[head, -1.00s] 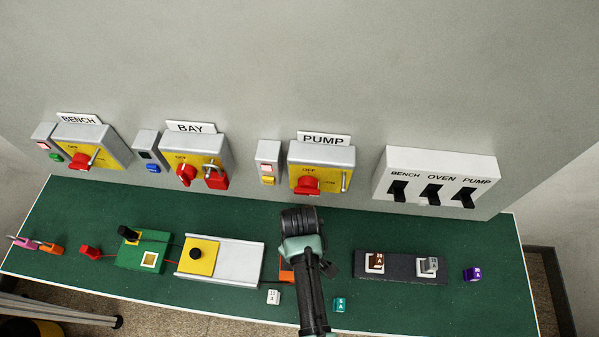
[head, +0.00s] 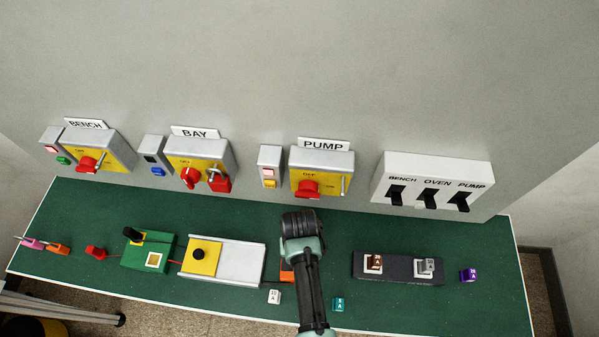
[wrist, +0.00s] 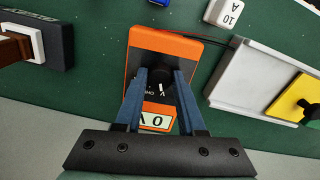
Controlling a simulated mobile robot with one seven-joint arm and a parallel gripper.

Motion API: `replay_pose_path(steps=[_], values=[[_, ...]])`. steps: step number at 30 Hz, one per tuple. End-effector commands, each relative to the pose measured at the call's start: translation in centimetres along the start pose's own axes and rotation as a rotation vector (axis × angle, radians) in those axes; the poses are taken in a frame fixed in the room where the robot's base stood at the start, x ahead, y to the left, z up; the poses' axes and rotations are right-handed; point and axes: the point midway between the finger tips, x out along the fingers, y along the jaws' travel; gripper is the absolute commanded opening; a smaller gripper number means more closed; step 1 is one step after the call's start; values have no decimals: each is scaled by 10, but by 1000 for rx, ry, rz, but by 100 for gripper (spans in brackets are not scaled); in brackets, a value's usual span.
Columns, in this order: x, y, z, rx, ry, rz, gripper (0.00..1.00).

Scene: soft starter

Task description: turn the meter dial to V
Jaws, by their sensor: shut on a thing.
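The orange meter (wrist: 190,50) lies on the green bench top, seen in the wrist view with its black dial (wrist: 160,76) between my fingertips. My gripper (wrist: 161,74) is shut on the dial from both sides. White marks, including V and OHM, show on the face beside the dial; the dial's exact pointing is hidden by the fingers. A pale display window (wrist: 156,121) on the meter shows large characters, partly covered by my gripper. In the head view my arm hides most of the meter, and only an orange edge (head: 286,272) shows.
A grey tray with a yellow block (head: 200,257) stands left of the meter. A white 10 A cube (head: 274,297) and a teal cube (head: 338,304) lie near the front edge. A dark fuse holder (head: 398,268) is to the right. Switch boxes line the wall behind.

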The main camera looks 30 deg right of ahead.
Motion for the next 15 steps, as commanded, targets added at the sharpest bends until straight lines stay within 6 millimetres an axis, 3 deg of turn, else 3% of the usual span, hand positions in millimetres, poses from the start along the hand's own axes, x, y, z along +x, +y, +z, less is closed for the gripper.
replay_pose_path(steps=[13, 14, 15], values=[[-1, 0, -1, 10, 4, 0, 0], [-1, 0, -1, 10, 4, 0, 42], [-1, 0, -1, 10, 4, 0, 49]])
